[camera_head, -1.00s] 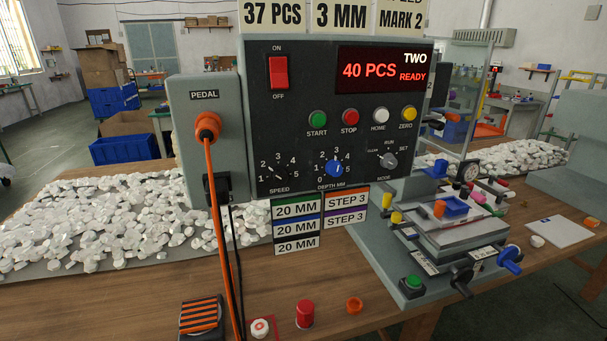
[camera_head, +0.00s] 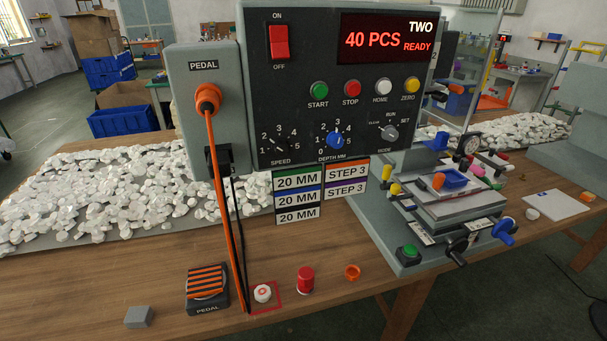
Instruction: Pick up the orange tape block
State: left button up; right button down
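A small orange block (camera_head: 587,197) lies on the wooden table at the far right, beyond a flat white pad. It is too small to make out any tape on it. An orange ring-like piece (camera_head: 352,272) sits near the front edge of the table, right of a red cylinder (camera_head: 305,280). Neither of my grippers shows in the head view.
The pad printer's control box (camera_head: 345,100) stands mid-table, its fixture (camera_head: 450,205) to the right. A grey block (camera_head: 138,317) lies front left. White pieces (camera_head: 100,200) cover the table's back left.

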aim_at(587, 196)
jog(key=z, duration=1.75)
jog(key=i+l+z, duration=0.4)
jog(key=i, duration=0.65)
jog(key=i+z, duration=0.25)
jog(key=i, duration=0.7)
jog(key=i+u, duration=0.4)
jog(key=i+l+u, duration=0.6)
jog(key=i+u, duration=0.15)
